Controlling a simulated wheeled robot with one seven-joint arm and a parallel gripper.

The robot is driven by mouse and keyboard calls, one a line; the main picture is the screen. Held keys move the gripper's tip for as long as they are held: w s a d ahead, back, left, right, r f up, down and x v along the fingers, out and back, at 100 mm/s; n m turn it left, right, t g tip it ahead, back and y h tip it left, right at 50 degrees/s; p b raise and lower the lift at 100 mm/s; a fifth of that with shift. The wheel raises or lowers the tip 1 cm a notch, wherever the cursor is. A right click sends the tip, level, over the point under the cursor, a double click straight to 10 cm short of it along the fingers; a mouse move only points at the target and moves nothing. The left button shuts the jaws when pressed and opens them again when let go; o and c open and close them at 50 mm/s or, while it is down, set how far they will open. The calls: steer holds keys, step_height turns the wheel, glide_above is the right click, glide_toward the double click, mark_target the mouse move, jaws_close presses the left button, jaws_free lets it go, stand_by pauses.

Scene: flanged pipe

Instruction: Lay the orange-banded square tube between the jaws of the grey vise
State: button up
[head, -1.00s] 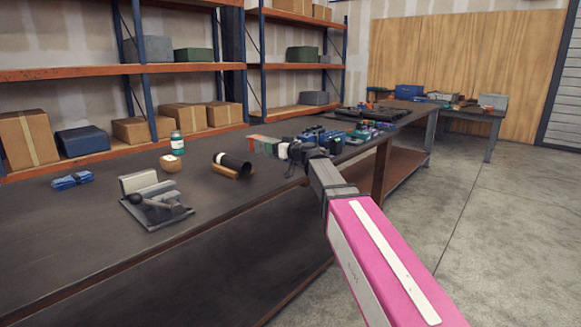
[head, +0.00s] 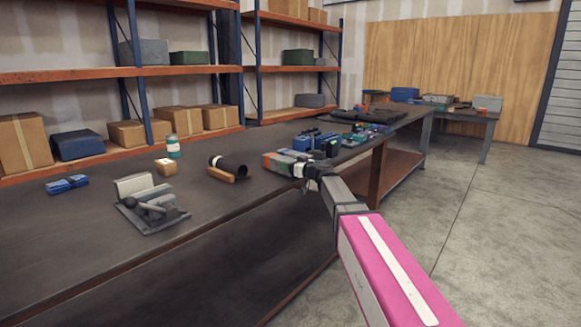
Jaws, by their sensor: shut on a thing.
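The grey vise (head: 150,207) stands on the near left part of the dark workbench, with a pale block-like jaw at its back and a dark handle in front. My gripper (head: 298,167) is at the end of my pink and grey arm, over the right part of the bench. It is shut on the orange-banded square tube (head: 279,163), which sticks out to the left with an orange part towards its end. The tube is well to the right of the vise and apart from it. The fingers are small and partly hidden by my wrist.
A black cylinder (head: 231,166) on a wooden cradle (head: 222,176) lies between vise and gripper. A small brown box (head: 165,166), a capped jar (head: 173,147) and a blue bundle (head: 67,184) stand around the vise. Several coloured items crowd the bench behind my gripper.

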steer(key=shift+f, duration=0.25)
steer(key=shift+f, duration=0.15)
steer(key=o, duration=1.2)
steer(key=shift+o, duration=0.2)
